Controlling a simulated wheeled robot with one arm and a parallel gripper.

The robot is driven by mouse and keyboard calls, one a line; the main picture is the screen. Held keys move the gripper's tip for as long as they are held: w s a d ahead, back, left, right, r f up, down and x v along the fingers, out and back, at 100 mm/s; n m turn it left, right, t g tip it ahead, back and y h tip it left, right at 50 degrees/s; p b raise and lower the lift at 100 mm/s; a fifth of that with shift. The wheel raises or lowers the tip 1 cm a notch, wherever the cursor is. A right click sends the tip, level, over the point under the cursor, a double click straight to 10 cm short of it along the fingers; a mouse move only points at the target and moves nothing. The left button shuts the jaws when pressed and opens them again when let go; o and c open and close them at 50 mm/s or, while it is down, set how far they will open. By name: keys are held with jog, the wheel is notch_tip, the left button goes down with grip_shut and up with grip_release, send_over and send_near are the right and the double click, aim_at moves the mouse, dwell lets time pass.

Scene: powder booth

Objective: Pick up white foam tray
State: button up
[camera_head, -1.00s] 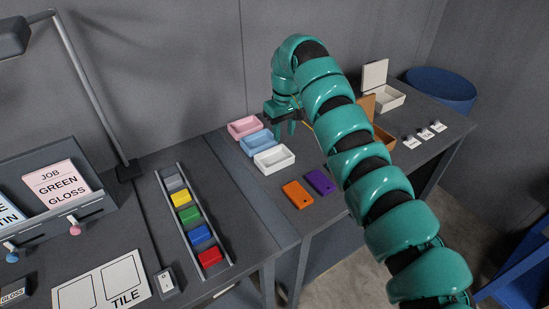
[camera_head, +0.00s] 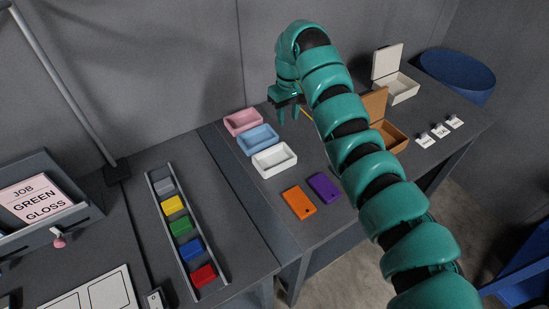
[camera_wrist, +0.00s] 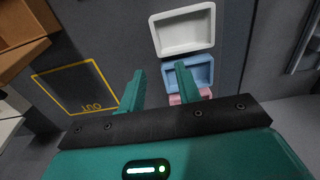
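The white foam tray (camera_head: 274,160) is a shallow rectangular tray on the dark table, nearest the front of a row of three. It also shows in the wrist view (camera_wrist: 184,31), at the top, beyond my fingertips. A blue tray (camera_head: 258,139) lies just behind it and a pink tray (camera_head: 243,122) behind that. My gripper (camera_head: 288,113) is to the right of the blue and pink trays and seems to be above the table. In the wrist view its two fingers (camera_wrist: 158,82) are spread apart with nothing between them.
Orange (camera_head: 299,202) and purple (camera_head: 324,187) tiles lie in front of the white tray. A brown open box (camera_head: 393,137) and a white lidded box (camera_head: 397,88) stand to the right. A rack of colored blocks (camera_head: 180,225) lies left. A yellow OUT outline (camera_wrist: 75,88) marks the table.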

jog(key=p, duration=0.4)
send_over(290, 149)
jog(key=a, duration=0.1)
notch_tip(290, 149, down, 9)
jog(key=shift+r, duration=0.15)
jog(key=f+p, duration=0.1)
jog(key=f, duration=0.1)
jog(key=f+p, duration=0.1)
jog(key=shift+s+d+f, duration=0.1)
jog(key=shift+d+f, duration=0.3)
jog(key=shift+f+p, duration=0.3)
jog(key=shift+f, duration=0.55)
grip_shut()
